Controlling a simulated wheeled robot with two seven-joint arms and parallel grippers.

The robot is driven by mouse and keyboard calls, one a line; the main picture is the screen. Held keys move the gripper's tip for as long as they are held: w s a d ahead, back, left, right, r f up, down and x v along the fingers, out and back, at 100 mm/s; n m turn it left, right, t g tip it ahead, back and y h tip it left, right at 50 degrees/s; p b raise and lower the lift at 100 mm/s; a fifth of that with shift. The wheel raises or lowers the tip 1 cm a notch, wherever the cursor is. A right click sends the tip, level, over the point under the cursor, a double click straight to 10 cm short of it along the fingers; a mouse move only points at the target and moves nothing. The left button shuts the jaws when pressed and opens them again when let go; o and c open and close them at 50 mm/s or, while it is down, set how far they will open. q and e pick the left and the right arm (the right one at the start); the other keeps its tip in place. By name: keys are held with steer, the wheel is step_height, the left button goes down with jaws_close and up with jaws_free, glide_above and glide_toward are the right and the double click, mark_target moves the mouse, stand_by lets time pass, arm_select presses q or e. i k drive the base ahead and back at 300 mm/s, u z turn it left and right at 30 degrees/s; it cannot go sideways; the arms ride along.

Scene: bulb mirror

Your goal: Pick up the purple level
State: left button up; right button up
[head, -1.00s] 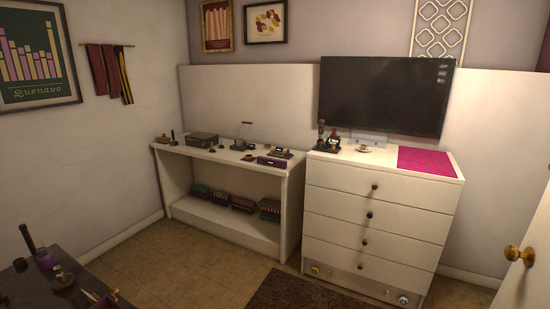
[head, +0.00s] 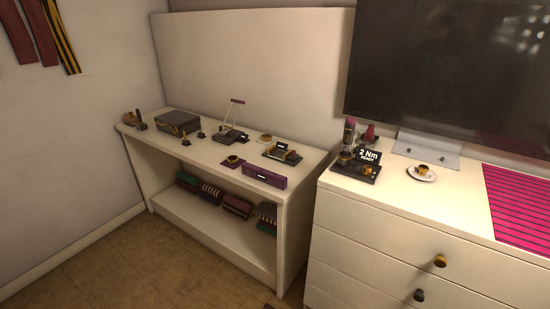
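The purple level (head: 265,175) is a long, box-shaped bar with small pale marks on its face. It lies on the top of the white console shelf (head: 205,152), at the front edge near the right end. It sits just right of a small cup on a dark purple coaster (head: 232,162). Nothing covers it. Neither of my grippers shows in the head view.
A dark case (head: 178,123), a small stand with a raised bar (head: 231,130) and a dark tray (head: 282,153) share the shelf top. Folded cloths (head: 237,207) lie below. A white drawer chest (head: 385,240) stands to the right. The floor (head: 130,260) in front is clear.

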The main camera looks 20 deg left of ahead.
mark_target(267, 177)
steer(key=i, duration=0.35)
steer(key=u, duration=2)
steer(key=i, duration=2.1)
steer(key=z, duration=3.05)
